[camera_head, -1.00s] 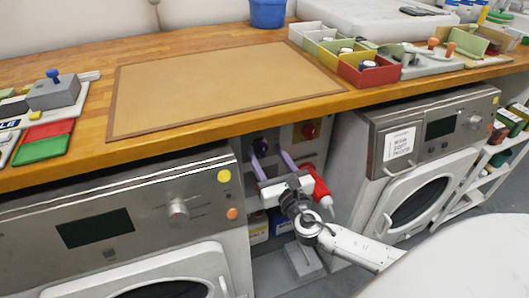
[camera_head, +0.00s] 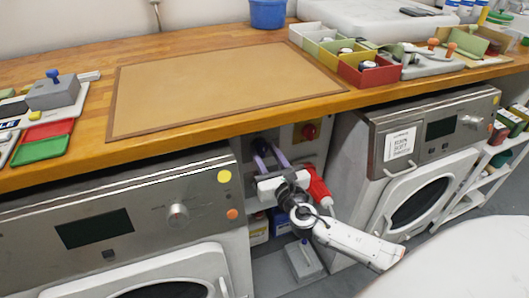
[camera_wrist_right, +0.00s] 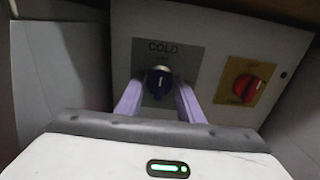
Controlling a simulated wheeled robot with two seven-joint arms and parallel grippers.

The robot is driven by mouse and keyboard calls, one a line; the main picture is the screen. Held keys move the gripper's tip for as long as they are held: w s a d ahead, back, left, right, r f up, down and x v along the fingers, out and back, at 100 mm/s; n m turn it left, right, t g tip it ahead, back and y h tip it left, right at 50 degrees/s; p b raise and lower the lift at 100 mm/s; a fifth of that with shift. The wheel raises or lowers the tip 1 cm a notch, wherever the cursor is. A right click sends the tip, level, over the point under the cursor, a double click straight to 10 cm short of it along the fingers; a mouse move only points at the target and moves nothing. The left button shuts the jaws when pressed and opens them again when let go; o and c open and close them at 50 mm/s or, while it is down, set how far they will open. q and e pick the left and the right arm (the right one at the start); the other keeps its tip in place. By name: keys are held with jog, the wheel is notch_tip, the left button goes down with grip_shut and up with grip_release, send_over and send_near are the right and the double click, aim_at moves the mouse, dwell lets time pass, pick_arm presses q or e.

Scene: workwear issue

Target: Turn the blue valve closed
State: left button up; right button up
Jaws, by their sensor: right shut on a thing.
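The blue valve (camera_head: 261,146) is a dark blue round knob on a panel in the gap between the two machines. In the right wrist view the blue valve (camera_wrist_right: 158,80) sits on a grey plate marked COLD, with a pale mark on its face. My right gripper (camera_head: 268,153) reaches into the gap from the front. In the right wrist view its pale purple fingers (camera_wrist_right: 159,92) stand on either side of the knob and are shut on it; exact contact is partly hidden by the gripper body. My left gripper is not in view.
A red knob (camera_wrist_right: 250,88) on a yellow plate is right of the blue valve; it also shows in the head view (camera_head: 309,131). A red item (camera_head: 319,187) is beside my wrist. The wooden counter (camera_head: 190,140) overhangs the gap, with machines either side. A grey box (camera_head: 304,260) lies below.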

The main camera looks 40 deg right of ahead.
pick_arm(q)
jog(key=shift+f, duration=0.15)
pick_arm(e)
jog(key=m+b, duration=0.1)
jog(key=m, duration=0.2)
jog(key=m+b, duration=0.1)
jog(key=m, duration=0.1)
jog(key=shift+d+f+m+b, duration=0.15)
jog(key=shift+f+m+b, duration=0.05)
jog(key=shift+m+b, duration=0.2)
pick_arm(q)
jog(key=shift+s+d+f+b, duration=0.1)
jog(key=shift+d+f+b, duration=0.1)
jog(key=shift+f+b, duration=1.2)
pick_arm(e)
jog(key=shift+s+d+f+m, duration=0.1)
jog(key=shift+f+m, duration=0.05)
jog(key=shift+m, duration=2.85)
jog(key=shift+d+f+m, duration=0.1)
jog(key=shift+m, duration=2.9)
jog(key=o, duration=1.1)
jog(key=shift+c, duration=0.2)
